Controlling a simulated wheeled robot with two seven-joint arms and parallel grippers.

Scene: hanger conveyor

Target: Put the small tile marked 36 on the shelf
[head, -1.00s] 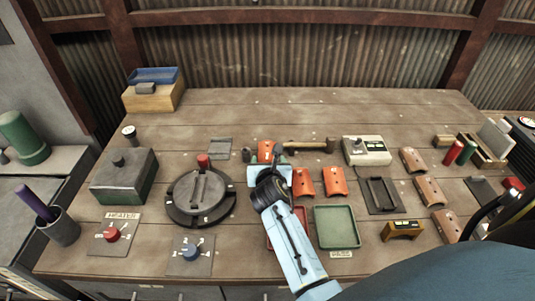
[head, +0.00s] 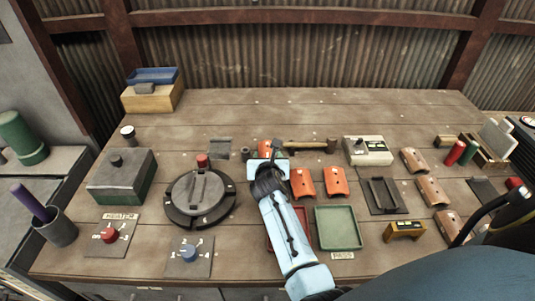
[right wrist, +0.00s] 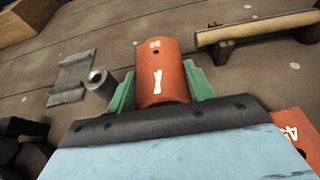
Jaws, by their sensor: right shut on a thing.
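A small curved orange tile (right wrist: 160,72) is between the green fingers of my right gripper (right wrist: 162,88) in the right wrist view. It has a large white mark on its face and a small, blurred number at its far end that I cannot read for sure. The right gripper is shut on it, low over the table. In the head view the tile (head: 264,148) is partly hidden by my wrist. Two similar orange tiles (head: 302,182) (head: 335,181) lie to the right. My left gripper is not in view. I cannot tell which thing is the shelf.
A round dark turntable (head: 200,197) and a green tray (head: 338,228) stand nearer. The back of the table is mostly clear.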

